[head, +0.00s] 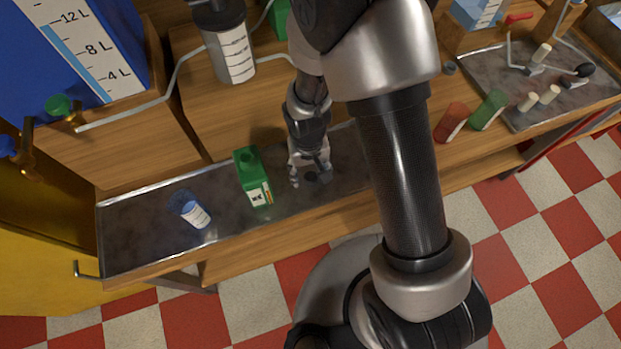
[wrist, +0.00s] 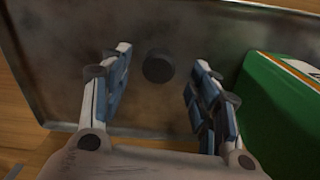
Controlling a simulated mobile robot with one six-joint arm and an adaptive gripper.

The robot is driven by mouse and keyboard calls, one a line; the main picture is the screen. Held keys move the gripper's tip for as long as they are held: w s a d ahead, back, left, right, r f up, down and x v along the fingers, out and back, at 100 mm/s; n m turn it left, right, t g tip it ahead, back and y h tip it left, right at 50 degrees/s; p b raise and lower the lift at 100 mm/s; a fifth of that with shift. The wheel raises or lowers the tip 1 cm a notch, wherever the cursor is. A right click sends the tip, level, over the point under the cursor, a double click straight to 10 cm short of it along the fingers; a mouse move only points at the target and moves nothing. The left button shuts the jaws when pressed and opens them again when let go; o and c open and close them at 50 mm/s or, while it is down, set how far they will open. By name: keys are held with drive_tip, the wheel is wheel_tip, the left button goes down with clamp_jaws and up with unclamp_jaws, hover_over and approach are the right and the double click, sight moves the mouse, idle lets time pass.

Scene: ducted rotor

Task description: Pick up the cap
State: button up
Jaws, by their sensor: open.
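The cap (wrist: 158,67) is a small dark round disc lying flat on the metal tray. In the wrist view it sits between and slightly beyond the two fingertips, apart from both. My gripper (wrist: 163,57) is open and empty, pointing down at the tray with one finger to each side of the cap. In the head view my gripper (head: 309,171) is low over the tray, to the right of the green carton, and a dark spot by the fingers appears to be the cap (head: 312,177).
A green carton (head: 251,178) stands close to my gripper; it also shows right of the fingers in the wrist view (wrist: 279,112). Wooden boxes stand behind.

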sight(310, 179)
wheel_tip(310, 179, down, 3)
drive_tip(key=shift+r+b, duration=0.2)
drive_tip(key=shift+b, duration=0.1)
drive_tip(key=shift+c, duration=0.2)
drive_tip(key=c, duration=0.8)
